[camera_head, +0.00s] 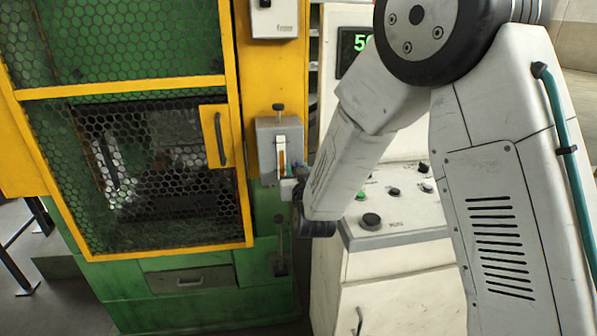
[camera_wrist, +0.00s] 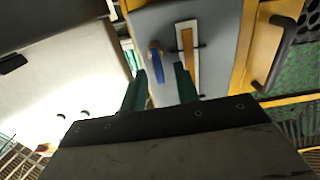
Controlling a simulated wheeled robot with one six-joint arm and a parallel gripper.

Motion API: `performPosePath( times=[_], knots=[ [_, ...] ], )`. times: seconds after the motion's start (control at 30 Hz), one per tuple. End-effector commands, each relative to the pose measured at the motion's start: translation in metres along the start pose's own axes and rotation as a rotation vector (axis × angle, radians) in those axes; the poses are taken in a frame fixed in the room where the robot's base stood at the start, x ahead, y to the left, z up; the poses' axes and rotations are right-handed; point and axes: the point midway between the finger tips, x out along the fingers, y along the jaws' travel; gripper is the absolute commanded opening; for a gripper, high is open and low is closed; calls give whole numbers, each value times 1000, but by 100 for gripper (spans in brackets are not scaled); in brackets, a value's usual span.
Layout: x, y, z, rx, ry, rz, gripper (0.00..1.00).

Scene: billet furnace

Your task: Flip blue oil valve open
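The blue oil valve (camera_wrist: 156,60) shows in the wrist view as a small blue handle on the face of a grey box (camera_wrist: 216,28). It lies beside an upright gauge (camera_wrist: 187,48) with a pale frame and an orange-brown strip. My gripper (camera_wrist: 160,72) has two dark green fingers, spread apart. The blue handle appears in the gap between the fingertips; I cannot tell whether they touch it. In the head view the grey box (camera_head: 266,132) is mounted on the yellow post, and my gripper (camera_head: 288,178) is at its lower right, mostly hiding the valve.
A yellow-framed mesh door (camera_head: 240,190) with a dark handle (camera_head: 219,140) is left of the box. A black lever (camera_head: 280,240) hangs below it. A white control console (camera_head: 395,225) with buttons stands close on the right, under my arm.

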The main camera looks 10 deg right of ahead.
Motion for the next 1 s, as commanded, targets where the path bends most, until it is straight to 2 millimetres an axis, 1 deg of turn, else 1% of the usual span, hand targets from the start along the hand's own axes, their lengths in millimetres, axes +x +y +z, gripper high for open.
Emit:
performPosePath(
  times=[0.17,0.27,0.37,0.6,0.7,0.83,1.0],
  knots=[
    [0,0,0,1,0,0,31],
    [-4,0,0,1,-1,0,31],
    [-15,0,0,1,-1,-1,31],
    [-56,0,0,1,-1,-1,31],
    [-69,-1,0,1,0,-2,31],
    [-77,0,0,1,0,0,31],
    [-78,0,0,1,0,1,31]
  ],
)
